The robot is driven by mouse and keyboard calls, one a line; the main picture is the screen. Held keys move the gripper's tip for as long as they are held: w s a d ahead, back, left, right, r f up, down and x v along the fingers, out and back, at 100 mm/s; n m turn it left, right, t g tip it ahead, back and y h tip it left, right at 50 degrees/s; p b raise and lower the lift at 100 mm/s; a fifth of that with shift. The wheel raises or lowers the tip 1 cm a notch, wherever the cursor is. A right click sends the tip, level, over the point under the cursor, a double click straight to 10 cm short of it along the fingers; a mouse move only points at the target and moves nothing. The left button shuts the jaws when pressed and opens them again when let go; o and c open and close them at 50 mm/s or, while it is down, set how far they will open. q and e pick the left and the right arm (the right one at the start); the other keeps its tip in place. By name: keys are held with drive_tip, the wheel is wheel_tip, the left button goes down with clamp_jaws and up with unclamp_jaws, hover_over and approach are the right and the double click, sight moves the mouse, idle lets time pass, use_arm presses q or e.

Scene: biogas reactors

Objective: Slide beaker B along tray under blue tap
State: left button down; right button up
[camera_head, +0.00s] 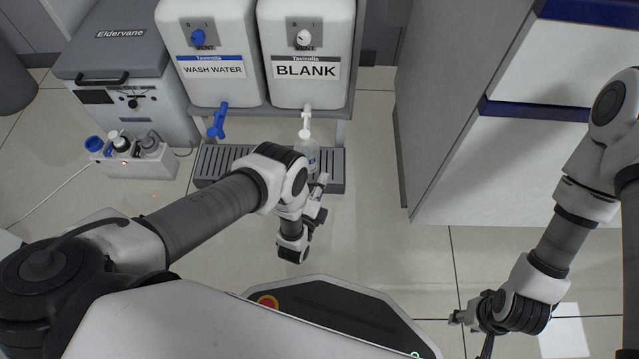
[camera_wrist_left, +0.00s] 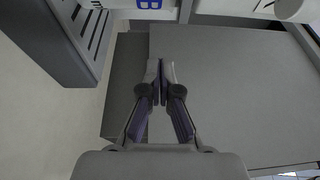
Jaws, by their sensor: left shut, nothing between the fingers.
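Beaker B (camera_head: 309,148) is a clear bottle-like vessel on the right part of the grey slatted tray (camera_head: 338,181), under the white tap (camera_head: 306,118) of the BLANK tank. My left arm partly hides it. The blue tap (camera_head: 218,121) of the WASH WATER tank hangs over the left part of the tray. My left gripper (camera_head: 322,180) is shut and empty, near the tray's right end and close to the beaker. In the left wrist view its fingertips (camera_wrist_left: 163,72) meet below the blue B label (camera_wrist_left: 150,4). My right gripper (camera_head: 458,318) hangs at the lower right, away from the tray; its fingers are unclear.
The WASH WATER tank (camera_head: 209,45) and BLANK tank (camera_head: 306,45) stand above the tray. A grey Eldervane box (camera_head: 125,75) and a small white unit with a blue cap (camera_head: 94,144) are at left. A large cabinet (camera_head: 500,150) stands right. Floor in front is clear.

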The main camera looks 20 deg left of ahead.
sight(332, 177)
use_arm(q)
drive_tip(key=f, duration=0.1)
drive_tip(key=s+f, duration=0.1)
drive_tip(key=f, duration=0.1)
drive_tip(key=s+f, duration=0.1)
drive_tip(key=shift+d+f+b, duration=0.15)
drive_tip(key=shift+d+b, duration=0.05)
drive_tip(key=shift+b, duration=0.15)
drive_tip(key=w+b, duration=0.2)
drive_tip(key=w, duration=0.2)
drive_tip(key=w+b, duration=0.2)
drive_tip(key=w, duration=0.2)
drive_tip(key=shift+w+d+b, duration=0.2)
drive_tip(key=shift+w+b, duration=0.1)
drive_tip(key=shift+w, duration=0.1)
drive_tip(key=shift+w+a+b, duration=0.3)
drive_tip(key=shift+w+a, duration=0.05)
drive_tip(key=shift+w, duration=0.15)
drive_tip(key=shift+s+a+b, duration=0.15)
drive_tip(key=shift+s+a, duration=0.05)
drive_tip(key=shift+a, duration=0.4)
drive_tip(key=shift+s+a+b, duration=0.15)
drive_tip(key=shift+s+a, duration=0.05)
drive_tip(key=shift+a, duration=0.4)
drive_tip(key=shift+s+a+r, duration=0.2)
drive_tip(key=shift+a, duration=0.15)
use_arm(e)
wheel_tip(332, 177, down, 8)
drive_tip(key=shift+w+d+f, duration=0.15)
drive_tip(key=shift+w, duration=0.1)
